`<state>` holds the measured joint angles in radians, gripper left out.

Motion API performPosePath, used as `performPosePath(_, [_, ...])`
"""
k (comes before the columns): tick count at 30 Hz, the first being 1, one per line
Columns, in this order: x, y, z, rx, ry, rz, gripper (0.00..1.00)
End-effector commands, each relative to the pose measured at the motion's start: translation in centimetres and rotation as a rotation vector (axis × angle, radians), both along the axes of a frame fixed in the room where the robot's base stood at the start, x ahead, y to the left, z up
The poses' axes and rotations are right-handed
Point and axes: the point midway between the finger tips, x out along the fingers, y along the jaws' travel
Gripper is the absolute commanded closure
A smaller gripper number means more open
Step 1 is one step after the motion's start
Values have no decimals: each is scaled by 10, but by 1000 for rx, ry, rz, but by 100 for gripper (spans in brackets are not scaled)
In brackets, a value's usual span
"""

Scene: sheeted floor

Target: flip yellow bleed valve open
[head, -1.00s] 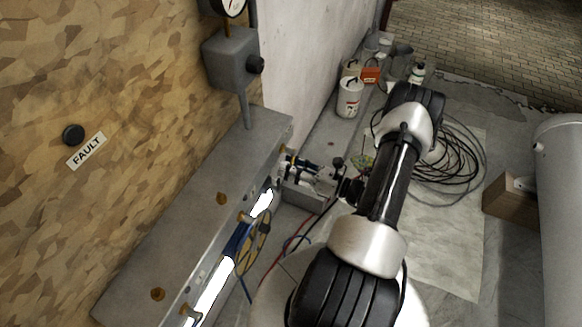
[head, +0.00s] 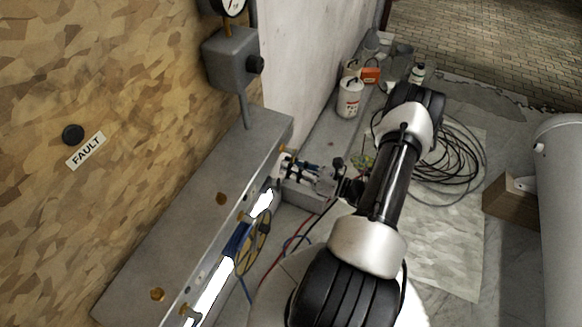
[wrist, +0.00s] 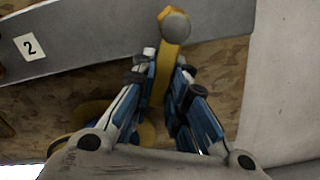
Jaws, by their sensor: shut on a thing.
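The yellow bleed valve shows as a yellow lever (wrist: 160,88) in the wrist view, with a round grey knob-like end at its top. It lies between the fingers of my gripper (wrist: 165,72), which is shut on it. The lever crosses in front of a grey metal edge and the patterned board. In the head view my gripper (head: 297,170) is at the far end of the long grey housing, close to its side. The lever cannot be made out clearly there.
A grey housing (head: 190,215) runs along the board. A yellow round part (head: 256,243) with blue beside it is on its side.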

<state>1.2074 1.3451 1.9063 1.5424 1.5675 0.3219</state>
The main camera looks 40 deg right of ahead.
Motion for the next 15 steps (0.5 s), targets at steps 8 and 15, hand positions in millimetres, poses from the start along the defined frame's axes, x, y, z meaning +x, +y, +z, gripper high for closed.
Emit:
performPosePath(8, [7, -16, -7, -304, -126, 1, 100])
performPosePath(15, [9, -21, -5, -418, -173, 0, 100])
